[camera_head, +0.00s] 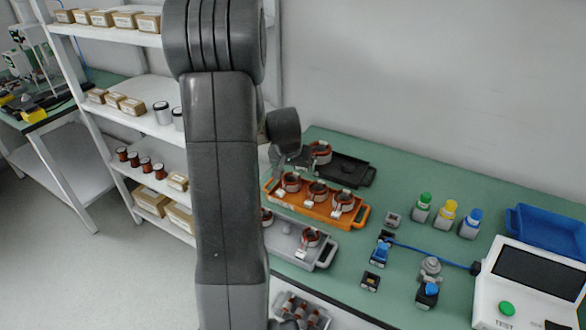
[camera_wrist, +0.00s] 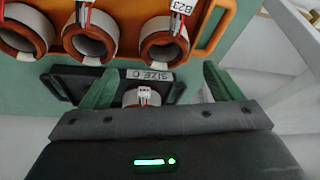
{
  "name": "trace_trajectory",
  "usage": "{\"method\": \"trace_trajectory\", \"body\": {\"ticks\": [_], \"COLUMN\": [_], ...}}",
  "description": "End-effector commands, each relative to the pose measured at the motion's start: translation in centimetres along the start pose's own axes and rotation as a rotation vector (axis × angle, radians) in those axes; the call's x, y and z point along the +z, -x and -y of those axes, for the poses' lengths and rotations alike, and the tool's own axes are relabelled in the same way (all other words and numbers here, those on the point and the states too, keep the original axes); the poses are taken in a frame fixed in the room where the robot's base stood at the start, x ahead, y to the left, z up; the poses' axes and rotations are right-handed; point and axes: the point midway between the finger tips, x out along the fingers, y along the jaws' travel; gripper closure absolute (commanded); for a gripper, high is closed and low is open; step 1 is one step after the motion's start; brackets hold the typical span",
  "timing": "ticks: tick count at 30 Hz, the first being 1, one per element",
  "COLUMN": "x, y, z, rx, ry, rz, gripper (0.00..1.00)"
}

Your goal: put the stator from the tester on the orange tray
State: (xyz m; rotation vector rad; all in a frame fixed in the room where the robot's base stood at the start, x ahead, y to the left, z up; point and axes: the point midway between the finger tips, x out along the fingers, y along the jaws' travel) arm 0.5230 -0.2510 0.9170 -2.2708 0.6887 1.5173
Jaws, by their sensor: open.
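The orange tray (camera_head: 361,217) lies on the green bench and holds three copper-wound stators in a row; its rim (camera_wrist: 122,12) also shows in the wrist view. My gripper (camera_head: 290,158) is behind it, at the left end of the black tray (camera_head: 352,174). One stator (camera_head: 321,151) is at that end. In the wrist view my fingers (camera_wrist: 160,72) are apart, with this stator (camera_wrist: 142,97) and its white connector between them, partly hidden by the gripper body. The black tray carries a "SIZE C" label (camera_wrist: 150,75). The white tester (camera_head: 525,290) stands at right; I see no copper stator at its grey fixture (camera_head: 430,268).
A grey tray (camera_head: 322,259) with stators lies in front of the orange tray, partly behind my arm. Bottles (camera_head: 446,213) with coloured caps and a blue bin (camera_head: 548,232) stand right. Shelves (camera_head: 110,75) with boxes stand left. The bench between black tray and bottles is clear.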

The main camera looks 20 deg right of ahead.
Motion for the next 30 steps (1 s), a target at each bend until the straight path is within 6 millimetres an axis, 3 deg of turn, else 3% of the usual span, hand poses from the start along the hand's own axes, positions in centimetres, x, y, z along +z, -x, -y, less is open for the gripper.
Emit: {"method": "trace_trajectory", "body": {"ticks": [14,30], "x": [0.0,-0.1], "y": [0.8,10.6], "z": [0.0,0.0], "rx": [0.0,-0.001], "ry": [0.0,0.001], "rz": [0.0,-0.004], "gripper": [0.04,0.04]}}
